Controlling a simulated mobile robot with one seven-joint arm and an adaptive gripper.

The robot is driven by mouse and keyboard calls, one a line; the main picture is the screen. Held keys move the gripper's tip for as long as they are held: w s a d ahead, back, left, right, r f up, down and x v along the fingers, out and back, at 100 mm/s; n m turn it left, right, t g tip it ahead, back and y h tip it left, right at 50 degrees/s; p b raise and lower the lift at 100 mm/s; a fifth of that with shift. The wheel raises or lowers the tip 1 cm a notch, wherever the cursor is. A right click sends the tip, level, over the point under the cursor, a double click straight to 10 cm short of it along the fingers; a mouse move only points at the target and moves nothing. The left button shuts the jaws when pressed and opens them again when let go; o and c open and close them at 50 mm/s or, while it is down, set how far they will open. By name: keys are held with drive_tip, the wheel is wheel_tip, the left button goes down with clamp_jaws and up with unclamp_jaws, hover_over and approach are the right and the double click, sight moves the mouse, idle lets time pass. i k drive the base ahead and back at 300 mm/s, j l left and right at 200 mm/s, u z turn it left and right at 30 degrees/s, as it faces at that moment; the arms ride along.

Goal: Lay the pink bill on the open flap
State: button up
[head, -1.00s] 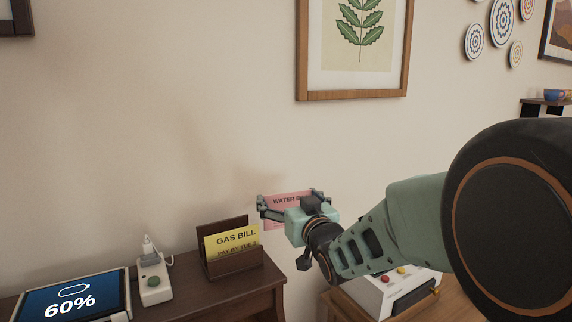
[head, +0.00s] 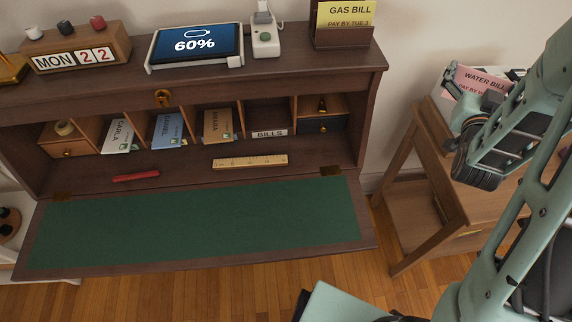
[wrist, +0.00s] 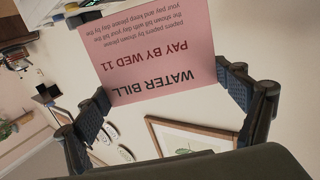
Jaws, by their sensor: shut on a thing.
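The pink bill (head: 478,82), printed WATER BILL, is in my gripper (head: 462,108) at the right of the head view, in front of the side table. In the wrist view the pink bill (wrist: 155,50) spans between the two fingers of my gripper (wrist: 170,100), with its print upside down. The gripper is shut on it. The open flap (head: 200,222) is the desk's lowered front with a green inlay, low in the head view. It is bare, and the gripper is right of and above it in the picture.
A red pen (head: 136,176) and wooden ruler (head: 250,162) lie just behind the flap. Letters stand in the pigeonholes; one slot is labelled BILLS (head: 268,133). A yellow gas bill (head: 345,14) stands in a holder on top. The side table (head: 425,150) stands right of the desk.

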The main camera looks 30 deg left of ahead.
sight(227, 220)
drive_tip(key=k+j+u, duration=0.3)
drive_tip(key=k, duration=0.25)
drive_tip(key=k+j+u, duration=0.3)
drive_tip(key=k+j, duration=0.15)
drive_tip(key=k, duration=0.1)
